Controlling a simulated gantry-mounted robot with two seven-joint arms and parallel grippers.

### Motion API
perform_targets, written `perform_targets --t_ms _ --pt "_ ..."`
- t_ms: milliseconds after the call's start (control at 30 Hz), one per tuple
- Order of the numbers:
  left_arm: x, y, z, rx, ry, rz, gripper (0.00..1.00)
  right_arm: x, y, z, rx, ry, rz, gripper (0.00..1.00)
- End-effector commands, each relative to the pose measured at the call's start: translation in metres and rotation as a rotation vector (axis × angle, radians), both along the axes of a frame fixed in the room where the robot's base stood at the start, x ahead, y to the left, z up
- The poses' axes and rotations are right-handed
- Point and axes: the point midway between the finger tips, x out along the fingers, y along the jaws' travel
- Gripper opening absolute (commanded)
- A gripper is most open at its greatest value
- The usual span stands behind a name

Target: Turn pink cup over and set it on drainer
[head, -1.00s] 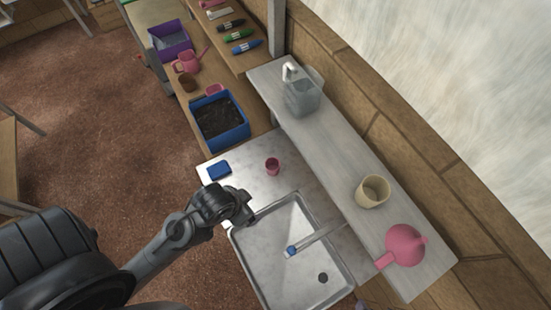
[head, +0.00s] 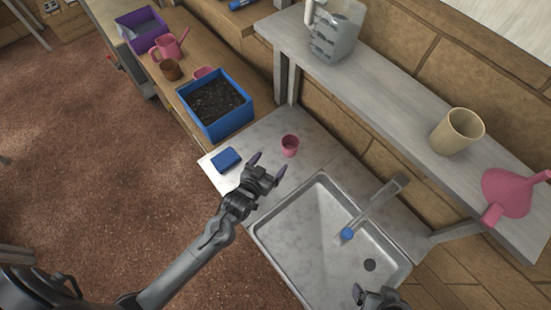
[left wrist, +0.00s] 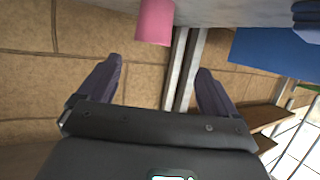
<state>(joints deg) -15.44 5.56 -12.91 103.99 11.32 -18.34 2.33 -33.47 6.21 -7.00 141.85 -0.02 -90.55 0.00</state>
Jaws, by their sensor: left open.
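The pink cup (head: 289,146) stands on the pale worktop beside the sink, seemingly upright with its mouth up. It also shows in the left wrist view (left wrist: 154,22), at the top edge and partly cut off. My left gripper (head: 269,165) is open and empty, over the worktop just in front of the cup and apart from it. Its two fingers (left wrist: 158,80) are spread in the left wrist view. My right gripper (head: 378,296) is at the bottom edge by the sink, partly cut off. I cannot pick out a separate drainer; a pale flat surface (head: 318,137) adjoins the sink.
A steel sink (head: 262,229) with a tap (head: 375,207) lies right of the left gripper. A blue sponge (head: 226,160) and a blue soil box (head: 244,121) are left of the cup. A shelf above holds a jug (head: 335,38), beige cup (head: 457,131) and pink watering can (head: 507,193).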

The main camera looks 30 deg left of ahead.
Motion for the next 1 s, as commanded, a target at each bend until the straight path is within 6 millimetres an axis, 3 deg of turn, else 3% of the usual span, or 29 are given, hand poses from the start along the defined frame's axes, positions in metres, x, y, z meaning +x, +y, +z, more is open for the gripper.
perform_targets --t_ms 33,200,600,1000 --pt "0.008 -0.002 -0.013 -0.001 -0.014 -0.003 0.92 0.0 0.0 -0.019 -0.001 -0.002 0.0 0.88" --pt "0.022 -0.004 -0.012 -0.003 -0.046 -0.005 0.92 0.002 -0.003 -0.032 -0.009 -0.006 0.003 0.88" --pt "0.069 -0.006 -0.022 -0.002 -0.055 -0.004 0.92 0.003 -0.005 -0.035 -0.017 -0.013 0.008 0.88" --pt "0.097 -0.011 -0.03 -0.003 -0.053 -0.005 0.92 0.002 -0.002 -0.037 -0.007 -0.01 0.003 0.88"
